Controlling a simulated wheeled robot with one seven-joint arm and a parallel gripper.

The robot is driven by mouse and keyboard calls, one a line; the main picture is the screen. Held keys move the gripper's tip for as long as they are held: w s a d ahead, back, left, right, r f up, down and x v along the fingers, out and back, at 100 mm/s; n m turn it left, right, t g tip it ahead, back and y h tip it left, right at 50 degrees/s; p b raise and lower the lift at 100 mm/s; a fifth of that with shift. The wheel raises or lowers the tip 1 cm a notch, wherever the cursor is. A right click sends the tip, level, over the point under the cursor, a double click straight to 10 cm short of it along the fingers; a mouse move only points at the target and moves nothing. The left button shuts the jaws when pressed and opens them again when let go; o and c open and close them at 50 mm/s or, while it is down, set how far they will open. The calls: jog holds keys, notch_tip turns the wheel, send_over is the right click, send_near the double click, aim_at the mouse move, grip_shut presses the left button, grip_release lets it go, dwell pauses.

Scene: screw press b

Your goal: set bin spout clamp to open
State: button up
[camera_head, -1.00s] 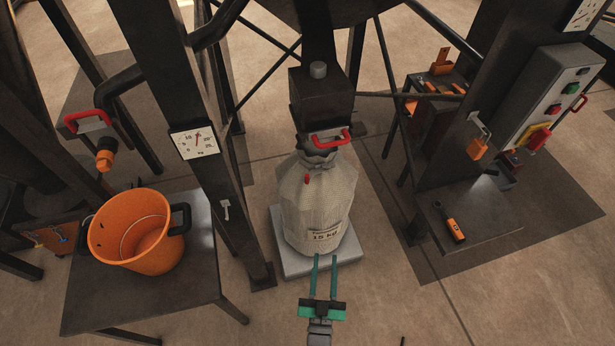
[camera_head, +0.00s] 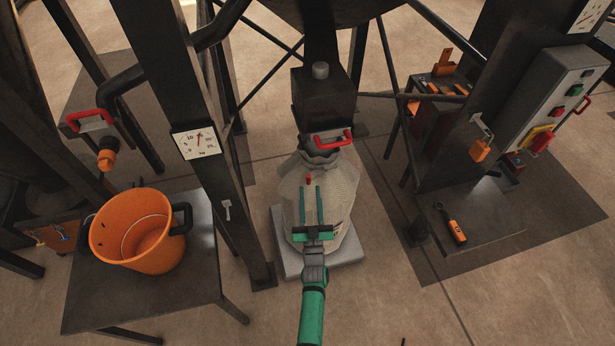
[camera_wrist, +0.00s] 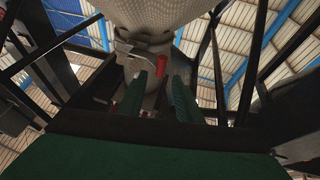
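The bin spout clamp, with a red looped handle (camera_head: 333,138), sits on the front of the dark spout box (camera_head: 322,105), just above the neck of a pale woven bag (camera_head: 342,190). A small red tab (camera_head: 308,178) shows at the bag's upper front. My gripper (camera_head: 311,188) is in front of the bag and below the clamp; its two green fingers are parallel, apart and empty. In the wrist view, my gripper (camera_wrist: 168,76) points toward the spout area. A red piece (camera_wrist: 163,67) shows by the fingertips; I cannot tell whether they touch.
The bag stands on a grey scale plate (camera_head: 335,262). Dark frame posts stand on both sides. An orange bucket (camera_head: 165,255) sits on a table at left. A control box (camera_head: 550,105) and an orange-handled tool (camera_head: 457,231) are at right. Floor in front is clear.

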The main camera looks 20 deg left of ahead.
aim_at(309, 180)
jog(key=shift+x, duration=3.15)
grip_shut()
